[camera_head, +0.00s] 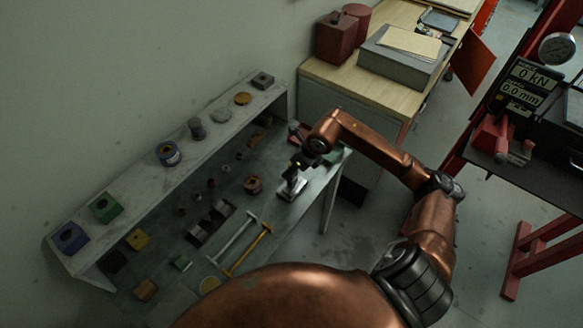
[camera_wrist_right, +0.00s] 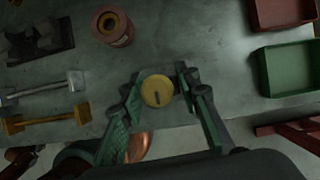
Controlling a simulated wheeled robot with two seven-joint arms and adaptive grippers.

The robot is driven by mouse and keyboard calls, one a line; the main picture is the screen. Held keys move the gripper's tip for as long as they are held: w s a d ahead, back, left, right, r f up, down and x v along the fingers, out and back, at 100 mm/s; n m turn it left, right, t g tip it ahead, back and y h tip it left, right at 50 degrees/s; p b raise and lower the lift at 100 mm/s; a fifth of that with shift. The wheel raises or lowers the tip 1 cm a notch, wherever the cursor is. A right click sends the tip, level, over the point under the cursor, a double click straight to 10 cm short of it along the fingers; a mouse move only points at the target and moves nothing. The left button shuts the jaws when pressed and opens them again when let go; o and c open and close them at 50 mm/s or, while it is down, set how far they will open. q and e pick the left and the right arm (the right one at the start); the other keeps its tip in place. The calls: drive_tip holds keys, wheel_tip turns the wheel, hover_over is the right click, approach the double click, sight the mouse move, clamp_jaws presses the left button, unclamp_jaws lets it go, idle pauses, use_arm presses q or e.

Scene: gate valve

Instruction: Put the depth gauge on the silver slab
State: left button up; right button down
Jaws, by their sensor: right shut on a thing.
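My right gripper (camera_head: 294,174) is over the right part of the workbench, fingers pointing down. In the right wrist view the gripper (camera_wrist_right: 160,95) is shut on a round yellow face with a dark mark, which looks like the dial of the depth gauge (camera_wrist_right: 157,91). Fingers stand on both sides of it. A bright silver block (camera_head: 291,189) shows directly below the gripper in the head view; I cannot tell whether it is the silver slab or the gauge's foot, nor whether there is a gap. My left gripper is not in view.
A silver T-shaped tool (camera_head: 236,236) and a yellow one (camera_head: 248,250) lie left of the gripper. A copper-coloured ring (camera_head: 253,185) stands nearby. A red tray (camera_wrist_right: 281,11) and a green tray (camera_wrist_right: 291,70) are at the right. A shelf (camera_head: 218,119) runs along the wall.

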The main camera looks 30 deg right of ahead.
drive_tip(key=shift+f, duration=0.1)
drive_tip(key=shift+f, duration=0.15)
drive_tip(key=c, duration=1.5)
unclamp_jaws()
drive_tip(key=shift+o, duration=0.2)
drive_tip(key=shift+r, duration=0.4)
drive_tip(key=b+v, duration=0.2)
drive_tip(key=v, duration=0.9)
drive_tip(key=shift+s+r, duration=0.2)
drive_tip(key=shift+r, duration=0.05)
